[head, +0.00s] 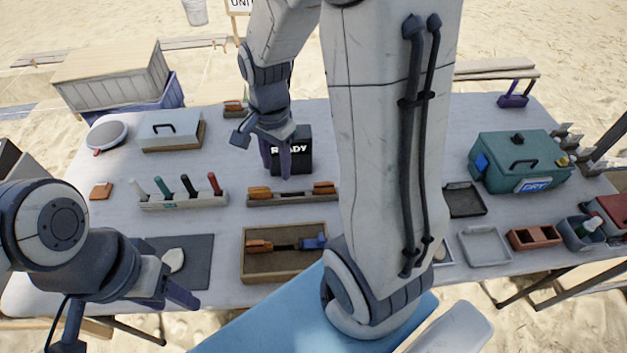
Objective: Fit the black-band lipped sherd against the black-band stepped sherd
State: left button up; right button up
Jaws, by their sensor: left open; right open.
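A shallow tray (246,272) near the front holds an orange-brown piece (260,246), a dark part beside it and a blue part (313,242). A low rack (293,199) behind it carries orange-brown pieces (259,192) and (324,187). I cannot tell which of these are the black-band lipped and stepped sherds; bands and edges are too small to read. My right gripper (278,168) is open and empty, pointing down behind the rack, in front of the READY box. My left gripper (170,297) is open at the table's front left edge, apart from the tray.
A dark mat (200,275) with a pale object (173,260) lies left of the tray. A tool holder (185,201), a black READY box (300,160), a lidded box (170,131) and a green DRY case (520,165) stand around. My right arm hides the table's middle right.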

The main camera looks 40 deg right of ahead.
jog(key=d+f+m+b, duration=0.2)
jog(key=d+f+m, duration=0.65)
jog(key=d, duration=0.45)
jog(key=m, duration=0.2)
send_over(326, 182)
notch_tip(326, 182, down, 4)
jog(key=shift+n, duration=0.35)
jog(key=shift+f+b, duration=0.3)
jog(key=shift+f, duration=2.5)
pick_arm(q)
notch_tip(326, 182, down, 4)
jog(key=shift+r, duration=0.1)
pick_arm(e)
grip_shut()
